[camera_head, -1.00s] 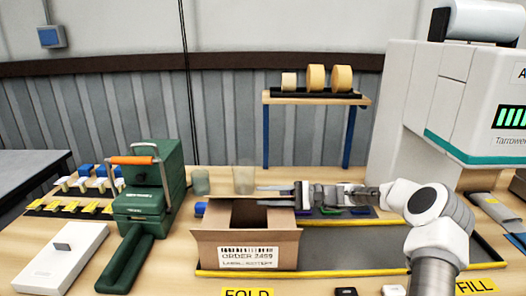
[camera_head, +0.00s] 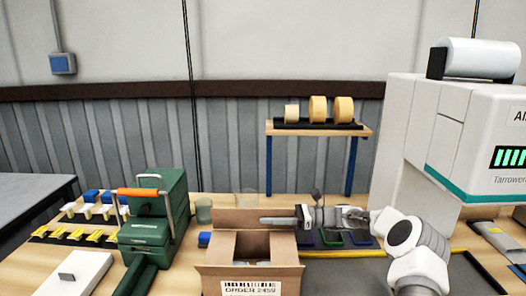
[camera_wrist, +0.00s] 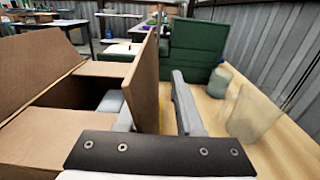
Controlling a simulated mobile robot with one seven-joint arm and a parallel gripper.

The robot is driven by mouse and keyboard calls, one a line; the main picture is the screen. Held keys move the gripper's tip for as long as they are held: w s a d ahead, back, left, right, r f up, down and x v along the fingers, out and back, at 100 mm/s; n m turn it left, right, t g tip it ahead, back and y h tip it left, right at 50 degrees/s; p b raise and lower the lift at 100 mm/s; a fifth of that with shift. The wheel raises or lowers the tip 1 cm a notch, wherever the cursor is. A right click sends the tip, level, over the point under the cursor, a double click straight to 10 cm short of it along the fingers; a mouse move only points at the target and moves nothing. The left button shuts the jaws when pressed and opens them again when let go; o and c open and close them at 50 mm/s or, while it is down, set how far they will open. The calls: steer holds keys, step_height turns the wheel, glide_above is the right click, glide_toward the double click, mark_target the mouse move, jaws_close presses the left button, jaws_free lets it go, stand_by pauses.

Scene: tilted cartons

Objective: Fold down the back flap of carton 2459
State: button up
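The brown carton 2459 (camera_head: 215,278) stands on the bench with its order label facing the head camera. Its back flap (camera_head: 236,217) stands roughly upright along the far edge. Two side flaps appear folded inward, with a dark opening between them. My gripper (camera_head: 279,221) reaches in from the right at the flap; one finger shows in front of it. In the wrist view, my gripper (camera_wrist: 150,105) is open with one finger on each side of the back flap (camera_wrist: 146,75). The finger on the outer side shows a gap from the flap. The carton's front flap (camera_wrist: 35,58) rises at the left.
A green cup (camera_head: 203,211) and a clear cup (camera_head: 246,199) stand behind the carton. A green machine (camera_head: 155,215) with an orange handle stands at left. Colored trays (camera_head: 332,237) lie behind my arm. A shelf with tape rolls (camera_head: 318,126) is at the back.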

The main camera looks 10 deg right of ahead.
steer(key=m, duration=0.2)
steer(key=w+m, duration=0.1)
steer(key=w+m+p, duration=0.1)
steer(key=m, duration=0.1)
steer(key=shift+d+f+m, duration=0.15)
steer(key=shift+f+m, duration=0.1)
steer(key=shift+m, duration=0.05)
steer(key=s+d+b, duration=0.3)
steer(key=d+b, duration=0.1)
steer(key=d, duration=1.3)
steer(key=a+r+n+g+h+p, duration=0.3)
steer(key=a+r+n+h+p, duration=0.35)
steer(key=a+r, duration=1)
steer(key=s+a+r+n+h+p, duration=0.2)
steer(key=s+r+n+h+p, duration=0.1)
steer(key=s, duration=0.4)
steer(key=s+a+r+n+h+p, duration=0.2)
steer(key=s+r+n, duration=0.3)
steer(key=s+r, duration=0.3)
steer(key=shift+s+a+n+t+h+p, duration=0.3)
steer(key=shift+a+n+t+h+p, duration=0.1)
steer(key=shift+a+h, duration=0.45)
steer(key=shift+c, duration=0.3)
